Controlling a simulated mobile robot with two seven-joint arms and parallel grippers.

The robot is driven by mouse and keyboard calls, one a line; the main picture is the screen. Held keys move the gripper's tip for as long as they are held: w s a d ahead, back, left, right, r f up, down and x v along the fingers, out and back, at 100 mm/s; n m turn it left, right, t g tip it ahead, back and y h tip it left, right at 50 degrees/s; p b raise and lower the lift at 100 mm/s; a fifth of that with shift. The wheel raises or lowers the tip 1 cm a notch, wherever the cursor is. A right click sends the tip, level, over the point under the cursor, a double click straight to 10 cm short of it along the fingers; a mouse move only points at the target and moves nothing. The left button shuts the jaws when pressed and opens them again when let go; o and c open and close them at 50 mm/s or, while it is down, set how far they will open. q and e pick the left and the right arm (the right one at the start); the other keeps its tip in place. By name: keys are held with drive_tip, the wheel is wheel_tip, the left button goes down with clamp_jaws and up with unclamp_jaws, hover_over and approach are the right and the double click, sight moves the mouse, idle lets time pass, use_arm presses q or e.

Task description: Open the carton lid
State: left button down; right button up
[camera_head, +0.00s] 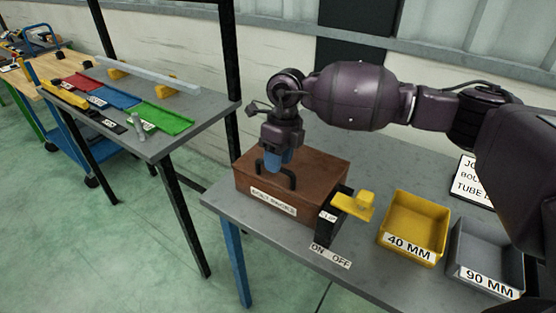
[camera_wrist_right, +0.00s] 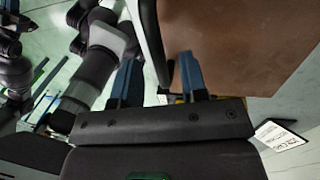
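The brown carton (camera_head: 315,178) stands on the grey table with its lid down. A black handle (camera_head: 289,180) is on its near side, above a white label. My right gripper (camera_head: 274,165) points down at this handle. In the right wrist view, the gripper's two blue fingers (camera_wrist_right: 160,85) are apart, with a dark bar (camera_wrist_right: 150,40), seemingly the handle, between them. A gap shows around the bar, so I see no grip on it. The carton's brown face (camera_wrist_right: 240,40) fills the upper right there. My left gripper is not in view.
A black block with a yellow lever (camera_head: 355,204) stands against the carton's right side, by an ON/OFF label (camera_head: 330,257). A yellow 40 MM bin (camera_head: 416,218) and a grey 90 MM bin (camera_head: 487,248) stand to the right. Another table (camera_head: 185,100) holds coloured trays.

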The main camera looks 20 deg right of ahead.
drive_tip(key=shift+a+f, duration=0.1)
drive_tip(key=shift+f, duration=0.25)
drive_tip(key=shift+c, duration=0.2)
clamp_jaws()
drive_tip(key=shift+r, duration=0.1)
